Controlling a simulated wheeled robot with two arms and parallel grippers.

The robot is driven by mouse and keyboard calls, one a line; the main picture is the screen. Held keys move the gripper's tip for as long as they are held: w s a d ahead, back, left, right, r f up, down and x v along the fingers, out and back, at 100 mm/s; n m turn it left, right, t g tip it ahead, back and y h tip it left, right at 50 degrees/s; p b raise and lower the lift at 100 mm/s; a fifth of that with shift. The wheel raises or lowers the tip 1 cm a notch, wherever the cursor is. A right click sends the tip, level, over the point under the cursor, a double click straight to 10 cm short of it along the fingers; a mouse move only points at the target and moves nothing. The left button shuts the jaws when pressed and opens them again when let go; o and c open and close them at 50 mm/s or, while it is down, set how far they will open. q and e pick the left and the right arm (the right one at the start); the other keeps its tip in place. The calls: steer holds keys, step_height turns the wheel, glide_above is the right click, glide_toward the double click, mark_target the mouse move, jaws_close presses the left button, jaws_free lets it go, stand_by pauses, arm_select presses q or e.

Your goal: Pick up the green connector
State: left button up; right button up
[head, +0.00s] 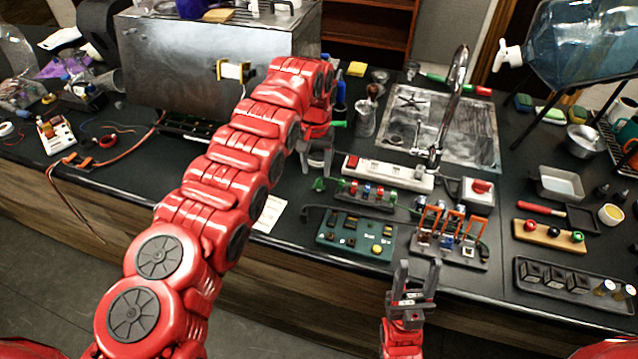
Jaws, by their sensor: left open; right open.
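A small green piece (319,184), which looks like the green connector, is at the left end of a dark rack (368,197) holding several coloured connectors. Another green piece shows at the rack's right end (420,201); I cannot tell for sure which is the connector. My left gripper (317,170) is open and points down just behind and above the left green piece, with nothing seen between its fingers. Whether it touches the piece is unclear. My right gripper (415,268) is open and empty, fingers up, at the counter's front edge.
A white power strip (388,174) lies behind the rack, and a green circuit board (355,236) lies in front. A holder with orange clips (449,240) stands to the right.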

mark_target(318, 182)
arm_select(q)
steer(key=shift+s+d+f+p, duration=0.15)
steer(key=shift+d+f+p, duration=0.05)
steer(key=shift+f+p, duration=0.4)
steer(key=shift+s+d+f+p, duration=0.1)
steer(key=shift+d+f+p, duration=0.05)
steer(key=shift+f+p, duration=0.45)
step_height(318, 182, down, 3)
steer(key=shift+r, duration=0.2)
steer(key=shift+f, duration=0.3)
jaws_close()
